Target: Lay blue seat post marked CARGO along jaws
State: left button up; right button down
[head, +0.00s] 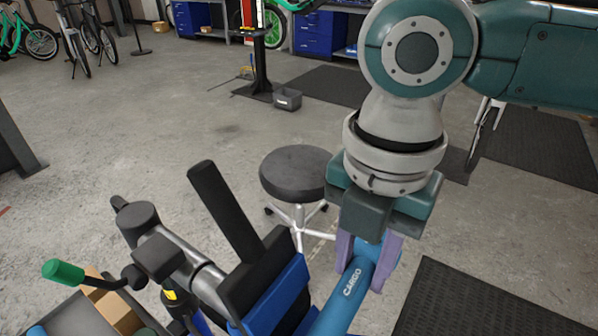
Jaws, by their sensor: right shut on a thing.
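The blue seat post (344,292), with CARGO in white letters, is in my right gripper (366,262). Its purple fingers are shut on either side of the post near its upper end. The post slants down to the left and its lower end leaves the bottom of the picture. The stand's clamp has dark jaws with blue pads (275,300), just left of the post. The post's lower part looks close beside the pads; I cannot tell whether they touch. My left gripper is not in view.
The clamp has a green-ended handle (63,272) and a dark upright bar (226,212). A round black stool (295,173) stands behind it. A tray with boxes (118,312) is at the lower left. A black mat (480,305) lies at the lower right. Open concrete floor lies beyond.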

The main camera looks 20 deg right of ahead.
jog(key=shift+f+b, duration=2.1)
jog(key=shift+b, duration=0.1)
jog(key=shift+f, duration=0.65)
jog(key=shift+c, duration=2.3)
grip_release()
jog(key=shift+r, duration=0.1)
